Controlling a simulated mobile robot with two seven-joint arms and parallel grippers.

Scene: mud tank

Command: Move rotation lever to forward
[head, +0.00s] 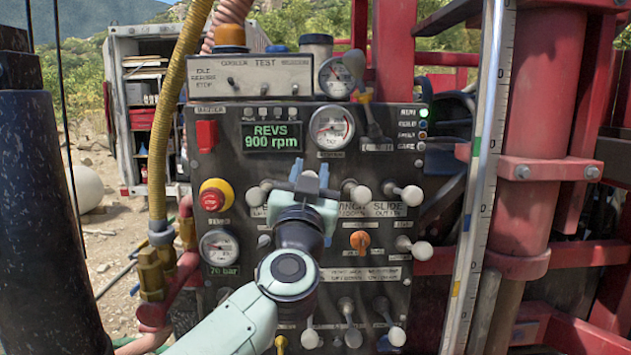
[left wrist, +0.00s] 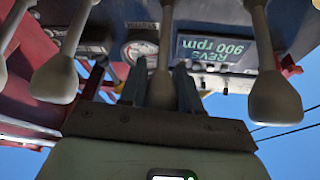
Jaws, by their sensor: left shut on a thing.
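My left gripper (head: 311,178) is at the upper lever row of the dark control panel (head: 262,168), below the green REVS display. In the left wrist view my left gripper (left wrist: 160,88) has its two fingers on either side of a pale lever (left wrist: 164,45) and is shut on it. In the head view that lever is hidden behind the gripper. Its label is covered too, so I cannot read whether it is the rotation lever. A white-knobbed lever (head: 257,195) stands to its left and another (head: 361,194) to its right. My right gripper is not in view.
More levers crowd the panel, including one at the right (head: 411,195) and a lower row (head: 353,338). A red emergency button (head: 212,200) and an orange knob (head: 360,240) are nearby. A yellow hose (head: 170,120) runs along the left; a red mast (head: 530,150) stands right.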

